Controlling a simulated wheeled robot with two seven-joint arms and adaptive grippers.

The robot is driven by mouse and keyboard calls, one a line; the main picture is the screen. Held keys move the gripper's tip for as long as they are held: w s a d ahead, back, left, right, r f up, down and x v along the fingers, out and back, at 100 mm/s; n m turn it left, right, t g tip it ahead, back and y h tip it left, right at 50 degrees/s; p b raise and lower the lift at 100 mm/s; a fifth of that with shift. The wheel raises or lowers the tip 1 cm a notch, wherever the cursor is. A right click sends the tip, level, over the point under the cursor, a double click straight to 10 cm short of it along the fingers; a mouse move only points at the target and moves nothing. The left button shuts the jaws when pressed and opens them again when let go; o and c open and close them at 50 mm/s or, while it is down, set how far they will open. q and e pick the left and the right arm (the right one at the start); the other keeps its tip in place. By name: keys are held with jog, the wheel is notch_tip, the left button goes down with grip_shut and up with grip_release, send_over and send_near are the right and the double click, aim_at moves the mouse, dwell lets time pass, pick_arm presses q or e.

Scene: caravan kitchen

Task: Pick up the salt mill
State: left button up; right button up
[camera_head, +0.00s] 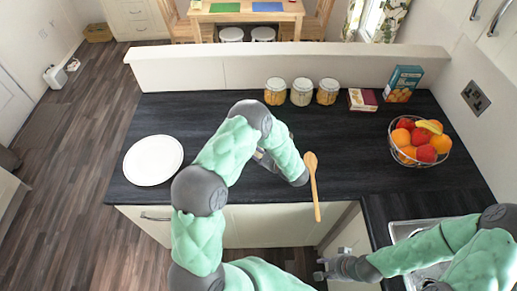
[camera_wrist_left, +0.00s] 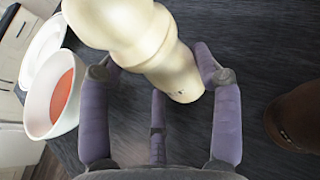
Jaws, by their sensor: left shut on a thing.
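The salt mill (camera_wrist_left: 150,45) is a cream, rounded turned shape in the left wrist view, tilted in the picture. My left gripper (camera_wrist_left: 160,85) has its fingers around the mill's body and is shut on it. In the head view my left forearm hides the mill and most of that gripper. My right gripper (camera_head: 321,268) is at the lower middle of the head view, beside the counter, with its fingers apart and nothing between them.
A white plate (camera_head: 153,160) lies left on the dark counter. A wooden spoon (camera_head: 312,175) sticks out beside my left arm. Jars (camera_head: 301,92), boxes (camera_head: 403,83) and a fruit bowl (camera_head: 420,140) stand behind. A bowl with red contents (camera_wrist_left: 55,90) is near the mill.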

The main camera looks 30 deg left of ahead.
pick_arm(q)
jog(key=shift+r, duration=0.15)
jog(key=shift+r, duration=0.55)
jog(key=s+d+r, duration=0.8)
jog(key=s+r, duration=0.3)
jog(key=shift+s+r+p, duration=0.2)
jog(key=shift+r+p, duration=0.1)
jog(key=shift+p, duration=0.1)
jog(key=shift+d, duration=0.1)
jog(key=o, duration=0.7)
jog(key=c, duration=0.5)
